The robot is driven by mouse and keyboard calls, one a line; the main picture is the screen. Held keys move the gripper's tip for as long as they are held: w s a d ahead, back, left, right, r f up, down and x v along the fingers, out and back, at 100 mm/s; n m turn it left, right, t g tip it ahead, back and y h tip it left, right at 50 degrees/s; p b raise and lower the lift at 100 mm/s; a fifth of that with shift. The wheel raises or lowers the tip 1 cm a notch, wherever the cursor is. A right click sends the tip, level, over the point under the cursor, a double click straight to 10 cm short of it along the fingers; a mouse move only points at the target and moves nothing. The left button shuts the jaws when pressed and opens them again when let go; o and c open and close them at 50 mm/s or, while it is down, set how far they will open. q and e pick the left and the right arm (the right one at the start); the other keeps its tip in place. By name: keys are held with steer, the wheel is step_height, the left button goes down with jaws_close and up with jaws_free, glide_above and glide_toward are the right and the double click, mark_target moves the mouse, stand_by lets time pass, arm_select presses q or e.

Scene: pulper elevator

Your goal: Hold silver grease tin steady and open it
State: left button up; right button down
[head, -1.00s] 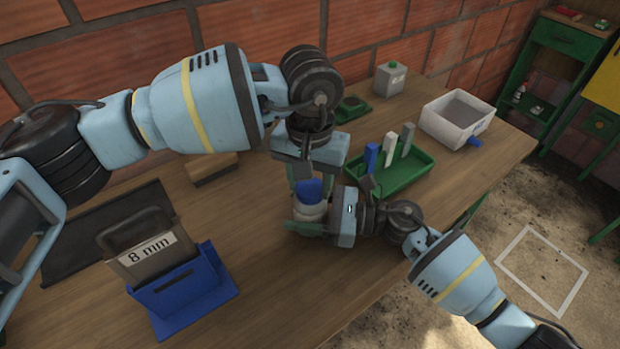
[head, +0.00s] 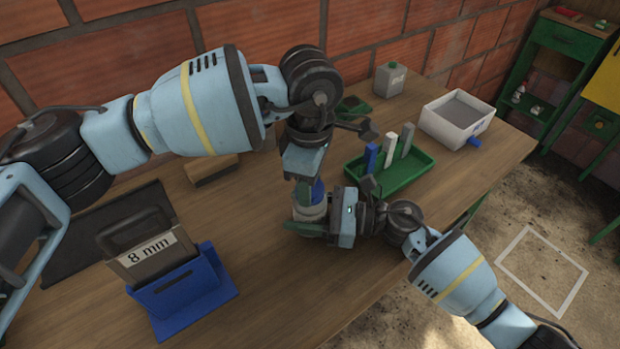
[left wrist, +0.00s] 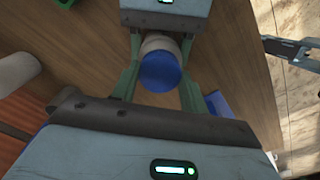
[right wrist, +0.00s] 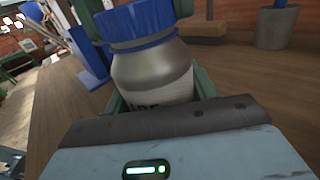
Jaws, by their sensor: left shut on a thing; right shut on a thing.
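The silver grease tin (head: 307,212) stands over the wooden table with its blue lid (head: 318,190) on top. Its body and lid show large in the right wrist view (right wrist: 152,78), with dark lettering partly hidden low on the body. My right gripper (head: 305,226) is shut on the tin's body from the right. My left gripper (head: 310,188) points down from above and is shut on the blue lid. In the left wrist view its green fingers lie on either side of the lid (left wrist: 160,73). The lid's far side is hidden in the head view.
A green tray (head: 415,178) with upright blue, white and grey pieces stands close right. A white bin (head: 447,131) and a grey can (head: 390,80) are behind. A blue holder (head: 190,305) with an "8 mm" block (head: 140,250) is front left. The table in front is clear.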

arm_select(q)
steer(key=n, duration=2.6)
steer(key=shift+n, duration=0.4)
steer(key=o, duration=1.1)
steer(key=shift+r, duration=0.1)
